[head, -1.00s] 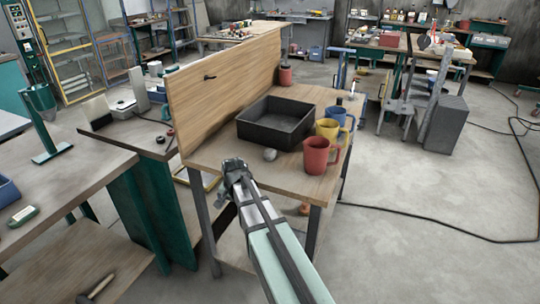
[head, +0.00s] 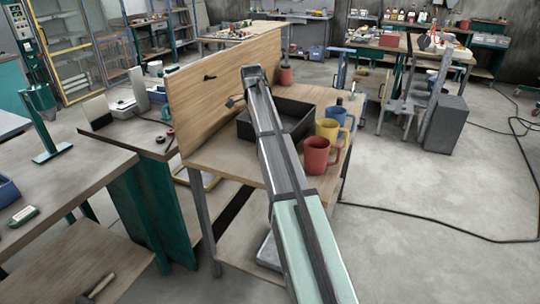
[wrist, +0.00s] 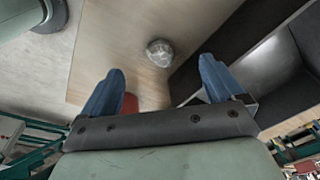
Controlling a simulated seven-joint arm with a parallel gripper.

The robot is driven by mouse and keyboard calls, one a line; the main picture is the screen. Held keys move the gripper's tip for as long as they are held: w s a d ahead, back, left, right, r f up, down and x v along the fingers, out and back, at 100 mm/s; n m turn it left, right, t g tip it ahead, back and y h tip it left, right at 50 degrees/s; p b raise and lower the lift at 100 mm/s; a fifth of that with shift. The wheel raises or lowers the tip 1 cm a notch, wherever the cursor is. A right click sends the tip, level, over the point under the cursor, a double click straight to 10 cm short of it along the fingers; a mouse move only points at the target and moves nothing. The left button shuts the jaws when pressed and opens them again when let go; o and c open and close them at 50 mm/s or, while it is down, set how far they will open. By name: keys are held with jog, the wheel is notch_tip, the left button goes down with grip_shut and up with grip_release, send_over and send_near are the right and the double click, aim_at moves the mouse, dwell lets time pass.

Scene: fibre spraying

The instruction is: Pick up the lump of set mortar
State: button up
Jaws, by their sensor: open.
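The lump of set mortar (wrist: 160,52) is a small, rough, pale grey piece lying on the light wood tabletop in the wrist view. It lies beside the outer wall of the black tray. In the head view my arm hides it. My gripper (wrist: 160,84) is open, with its two blue fingertips spread wide and nothing held between them. The lump shows beyond the fingertips, roughly centred between them and apart from both. In the head view my arm reaches up across the bench, its end in front of the wooden panel.
The black tray (head: 243,128) stands on the bench, partly behind my arm. Red (head: 316,155), yellow (head: 327,130) and blue (head: 337,115) mugs line its right side. A tall wooden panel (head: 205,105) closes the bench's left side. A red pot (head: 286,76) stands at the back.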

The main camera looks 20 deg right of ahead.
jog(key=shift+m+g, duration=0.4)
jog(key=shift+m, duration=0.5)
jog(key=d+f, duration=0.1)
jog(key=f, duration=0.2)
jog(key=d+f, duration=0.2)
jog(key=f, duration=0.2)
jog(key=d+f, duration=0.1)
jog(key=f, duration=0.3)
jog(key=shift+w+d+f, duration=0.1)
jog(key=shift+d+f, duration=0.1)
jog(key=shift+f, duration=0.05)
jog(key=shift+c, duration=0.4)
jog(key=c, duration=1.1)
